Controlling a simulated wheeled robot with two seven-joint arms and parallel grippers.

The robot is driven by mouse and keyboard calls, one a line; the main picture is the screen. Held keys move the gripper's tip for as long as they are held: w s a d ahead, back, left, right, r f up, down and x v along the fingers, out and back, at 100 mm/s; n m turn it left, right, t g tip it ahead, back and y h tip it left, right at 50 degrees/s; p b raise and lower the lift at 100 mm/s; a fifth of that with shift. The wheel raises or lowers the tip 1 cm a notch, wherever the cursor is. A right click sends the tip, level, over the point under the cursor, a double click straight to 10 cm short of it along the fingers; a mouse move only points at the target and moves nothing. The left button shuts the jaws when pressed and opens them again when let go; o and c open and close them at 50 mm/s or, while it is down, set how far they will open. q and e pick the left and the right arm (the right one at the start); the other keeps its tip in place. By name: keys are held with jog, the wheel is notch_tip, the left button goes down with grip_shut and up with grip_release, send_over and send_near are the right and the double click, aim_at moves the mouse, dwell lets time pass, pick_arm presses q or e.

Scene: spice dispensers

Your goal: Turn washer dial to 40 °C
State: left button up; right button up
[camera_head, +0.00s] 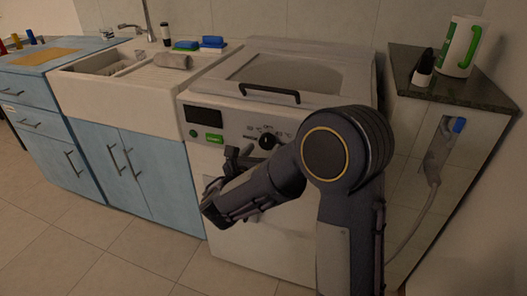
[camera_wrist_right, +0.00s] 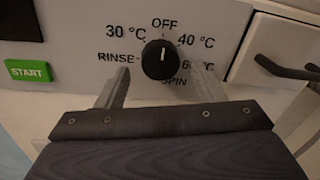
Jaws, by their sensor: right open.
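The washer (camera_head: 262,205) is a white front-panel machine beside the sink. Its black round dial (camera_head: 267,141) shows just past my right gripper in the head view. In the right wrist view the dial (camera_wrist_right: 159,60) has a white pointer line aimed up at OFF. The 40 °C mark (camera_wrist_right: 196,42) is to the upper right of the dial. My right gripper (camera_wrist_right: 160,82) is open, with one finger low on each side of the dial; whether either finger touches it I cannot tell. My left gripper is in neither view.
A green START button (camera_wrist_right: 29,71) is left of the dial, under a dark display (camera_head: 204,116). A dark handle (camera_head: 269,92) sticks out above the panel. A counter (camera_head: 452,88) with a jug (camera_head: 461,47) stands at the right.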

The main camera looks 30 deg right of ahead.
jog(key=shift+x, duration=0.8)
jog(key=shift+s, duration=0.1)
jog(key=c, duration=1)
jog(key=shift+m, duration=0.3)
jog(key=m+b, duration=0.4)
jog(key=m, duration=0.1)
jog(key=shift+a+f, duration=0.1)
jog(key=shift+f, duration=0.05)
jog(key=shift+m+y+b, duration=0.3)
jog(key=shift+m+b, duration=1.4)
jog(key=shift+m, duration=0.3)
jog(key=shift+r, duration=0.2)
